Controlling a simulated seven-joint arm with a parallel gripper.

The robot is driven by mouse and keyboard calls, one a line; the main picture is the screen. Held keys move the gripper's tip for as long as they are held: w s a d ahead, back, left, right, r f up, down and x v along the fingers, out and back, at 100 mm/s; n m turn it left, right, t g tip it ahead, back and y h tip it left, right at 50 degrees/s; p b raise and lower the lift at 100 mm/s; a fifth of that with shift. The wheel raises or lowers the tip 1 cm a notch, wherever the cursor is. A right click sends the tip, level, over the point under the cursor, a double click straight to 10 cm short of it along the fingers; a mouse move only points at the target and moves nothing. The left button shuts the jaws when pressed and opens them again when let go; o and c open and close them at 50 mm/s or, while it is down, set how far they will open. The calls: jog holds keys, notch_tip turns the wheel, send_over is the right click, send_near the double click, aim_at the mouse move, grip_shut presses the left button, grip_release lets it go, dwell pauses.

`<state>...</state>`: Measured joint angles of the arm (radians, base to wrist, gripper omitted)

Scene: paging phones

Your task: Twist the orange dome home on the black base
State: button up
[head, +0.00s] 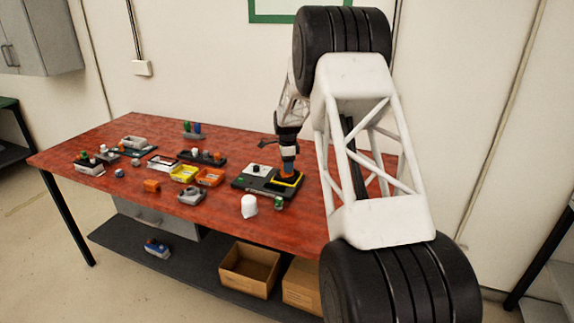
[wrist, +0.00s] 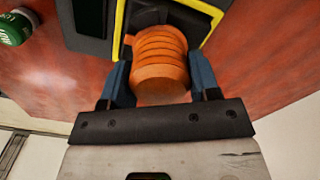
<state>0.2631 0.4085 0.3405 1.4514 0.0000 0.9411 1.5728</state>
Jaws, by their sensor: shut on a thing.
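The orange dome (wrist: 160,55) shows in the wrist view as a ridged orange piece between my two blue fingers. My gripper (wrist: 160,80) is shut on it from both sides. Beyond the dome is a dark base (wrist: 148,17) inside a yellow border; the dome hides most of it. In the head view my gripper (head: 287,166) points down over the yellow-edged spot, with the orange dome (head: 286,173) just under it. The dome is at or very near the base; I cannot tell whether it is fully seated.
A dark board (head: 244,184) lies under the yellow-edged spot. A white dome (head: 249,206) and a small green-topped item (head: 279,203) stand close in front. Yellow (head: 184,174) and orange (head: 209,177) trays and several small parts fill the red table (head: 125,190) to the left.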

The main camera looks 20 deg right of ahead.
jog(key=shift+m, duration=1.2)
jog(key=shift+m, duration=1.2)
jog(key=shift+m, duration=1.2)
jog(key=shift+m, duration=1.2)
